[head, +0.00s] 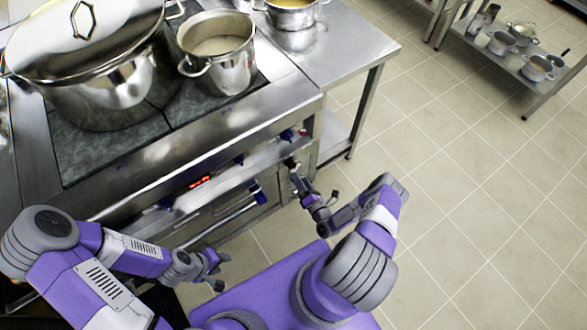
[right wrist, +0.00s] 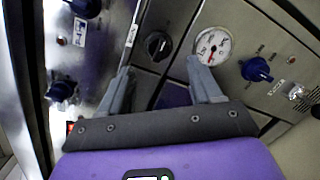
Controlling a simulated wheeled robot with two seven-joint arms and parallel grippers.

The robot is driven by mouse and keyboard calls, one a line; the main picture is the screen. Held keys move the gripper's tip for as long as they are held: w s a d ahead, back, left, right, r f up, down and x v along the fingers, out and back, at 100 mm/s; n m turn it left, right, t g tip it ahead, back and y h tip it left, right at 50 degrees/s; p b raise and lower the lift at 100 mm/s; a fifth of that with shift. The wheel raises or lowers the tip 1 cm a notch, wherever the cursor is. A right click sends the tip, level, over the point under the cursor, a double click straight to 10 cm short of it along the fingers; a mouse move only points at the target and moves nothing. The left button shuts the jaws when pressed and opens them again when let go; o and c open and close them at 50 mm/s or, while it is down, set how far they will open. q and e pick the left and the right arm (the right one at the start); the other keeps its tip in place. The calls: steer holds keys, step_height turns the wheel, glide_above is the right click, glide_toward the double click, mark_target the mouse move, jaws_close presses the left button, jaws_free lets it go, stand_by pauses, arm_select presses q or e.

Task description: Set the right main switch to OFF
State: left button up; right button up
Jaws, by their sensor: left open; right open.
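A round black rotary knob (right wrist: 158,45) sits on the steel front panel in the right wrist view. It appears to be the right main switch; its markings are too small to read. My right gripper (right wrist: 161,72) is open, its fingers pointing at the panel on either side of the knob's line, apart from it as far as I can tell. In the head view my right gripper (head: 299,182) is at the right end of the stove front. My left gripper (head: 219,271) is open and empty, low in front of the stove.
A white dial gauge (right wrist: 212,45) sits right of the black knob, close to a finger. Blue knobs (right wrist: 257,69) (right wrist: 60,91) flank it. The stove carries a large lidded stockpot (head: 100,85) and an open pot (head: 222,70). The tiled floor (head: 470,200) at right is clear.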

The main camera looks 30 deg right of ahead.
mark_target(293, 168)
steer(key=w+b, duration=0.1)
steer(key=w, duration=0.6)
steer(key=shift+r, duration=0.1)
steer(key=c, duration=1)
